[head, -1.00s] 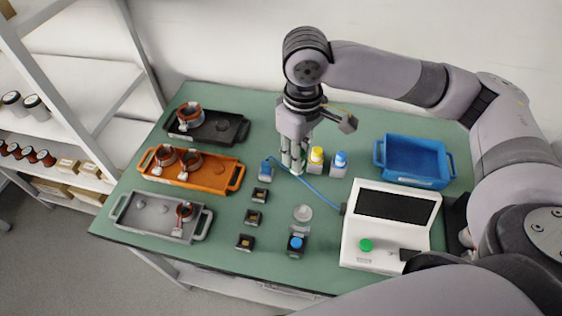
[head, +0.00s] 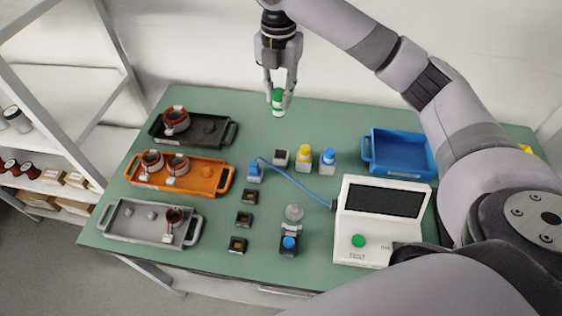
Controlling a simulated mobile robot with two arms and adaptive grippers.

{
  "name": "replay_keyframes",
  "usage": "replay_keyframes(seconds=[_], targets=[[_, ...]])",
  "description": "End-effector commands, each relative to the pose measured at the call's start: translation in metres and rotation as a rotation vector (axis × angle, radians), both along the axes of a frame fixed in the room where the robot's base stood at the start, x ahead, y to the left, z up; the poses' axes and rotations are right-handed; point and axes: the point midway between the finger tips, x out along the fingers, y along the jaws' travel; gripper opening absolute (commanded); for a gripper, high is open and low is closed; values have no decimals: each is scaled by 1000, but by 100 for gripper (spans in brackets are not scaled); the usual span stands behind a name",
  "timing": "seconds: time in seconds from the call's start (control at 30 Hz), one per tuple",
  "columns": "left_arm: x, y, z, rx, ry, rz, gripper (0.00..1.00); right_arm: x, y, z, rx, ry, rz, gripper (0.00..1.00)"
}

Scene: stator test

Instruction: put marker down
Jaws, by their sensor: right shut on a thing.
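My right gripper (head: 279,95) is shut on a marker (head: 278,100) with a green upper part and a white lower part. It holds the marker upright in the air, over the far edge of the green table. A yellow-capped marker (head: 304,158) and a blue-capped marker (head: 328,162) stand upright on the table, nearer than the held one. A dark square holder (head: 281,157) stands just left of the yellow-capped marker, with nothing standing in it. My left gripper is not in view.
Black (head: 214,143), orange (head: 207,186) and grey (head: 120,219) trays with copper-wound stators fill the left side. A blue bin (head: 399,172) and a white tester (head: 350,235) with a blue cable stand right. Small dark blocks (head: 249,197) lie mid-table.

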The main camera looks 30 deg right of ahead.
Motion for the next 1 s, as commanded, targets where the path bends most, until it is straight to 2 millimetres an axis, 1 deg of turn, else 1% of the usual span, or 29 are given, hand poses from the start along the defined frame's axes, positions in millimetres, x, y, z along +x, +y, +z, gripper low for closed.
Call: replay_keyframes(seconds=[0.1,0.2,0.33,0.43,0.57,0.8,0.9,1.0], targets=[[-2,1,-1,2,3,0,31,7,-6,3,2,-1,175,0],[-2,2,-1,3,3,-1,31,11,-9,5,1,-1,287,0],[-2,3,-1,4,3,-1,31,14,-11,6,1,-1,371,0],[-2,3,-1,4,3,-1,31,14,-12,-3,2,3,396,0],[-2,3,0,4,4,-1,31,13,-12,-31,1,6,399,0],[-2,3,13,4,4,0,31,12,-12,-94,1,6,397,0],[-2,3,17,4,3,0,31,13,-12,-119,1,5,397,0],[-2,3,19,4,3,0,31,13,-12,-137,0,2,397,0]])
